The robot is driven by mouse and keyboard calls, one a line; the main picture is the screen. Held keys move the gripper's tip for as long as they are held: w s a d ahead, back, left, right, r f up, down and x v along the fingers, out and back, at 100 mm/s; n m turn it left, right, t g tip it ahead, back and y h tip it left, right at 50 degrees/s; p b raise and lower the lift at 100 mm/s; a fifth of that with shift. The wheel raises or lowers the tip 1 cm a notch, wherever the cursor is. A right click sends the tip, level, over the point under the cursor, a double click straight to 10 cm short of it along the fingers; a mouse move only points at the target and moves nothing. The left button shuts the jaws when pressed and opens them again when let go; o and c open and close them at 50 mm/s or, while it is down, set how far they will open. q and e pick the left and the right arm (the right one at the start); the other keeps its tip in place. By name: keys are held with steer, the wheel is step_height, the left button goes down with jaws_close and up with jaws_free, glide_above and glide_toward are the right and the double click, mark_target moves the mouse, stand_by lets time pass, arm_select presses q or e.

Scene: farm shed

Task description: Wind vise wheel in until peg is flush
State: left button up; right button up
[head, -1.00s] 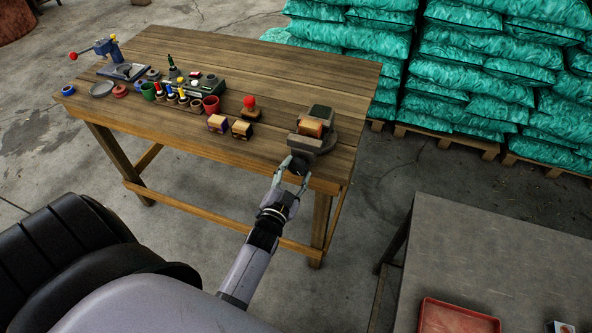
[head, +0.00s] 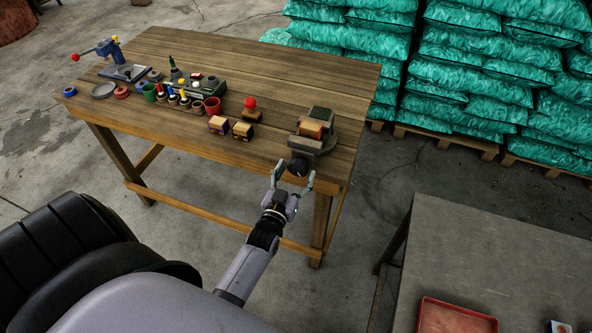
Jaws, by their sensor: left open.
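The vise (head: 319,142) stands at the right front corner of the wooden table, with a tan wooden block (head: 311,128) between its jaws. Its dark wheel (head: 298,167) faces the table's front edge. A separate peg cannot be made out at this size. My left gripper (head: 293,180) is open, its two fingers spread just in front of the wheel. It appears apart from the wheel and holds nothing. My right gripper is not in view.
The wooden table (head: 270,75) also holds two small blocks (head: 242,130), a red-knobbed piece (head: 250,108), a red cup (head: 212,106), and a blue lever press (head: 115,60). A grey table (head: 490,260) with a red tray (head: 456,316) stands at lower right. Teal sacks are stacked behind.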

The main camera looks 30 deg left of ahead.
arm_select(q)
steer(key=n, duration=0.3)
steer(key=shift+n, duration=0.4)
steer(key=n, duration=0.3)
steer(key=n+b, duration=0.1)
steer(key=n, duration=0.3)
steer(key=shift+f, duration=0.1)
steer(key=n, duration=0.3)
steer(key=shift+b, duration=0.4)
steer(key=n+b, duration=0.1)
steer(key=n, duration=0.3)
steer(key=shift+w, duration=0.1)
steer(key=n+b, duration=0.1)
steer(key=n, duration=0.2)
steer(key=shift+f+n+b, duration=0.1)
steer(key=shift+n+b, duration=0.25)
steer(key=shift+n, duration=0.05)
steer(key=shift+r+n, duration=0.2)
steer(key=shift+n, duration=1)
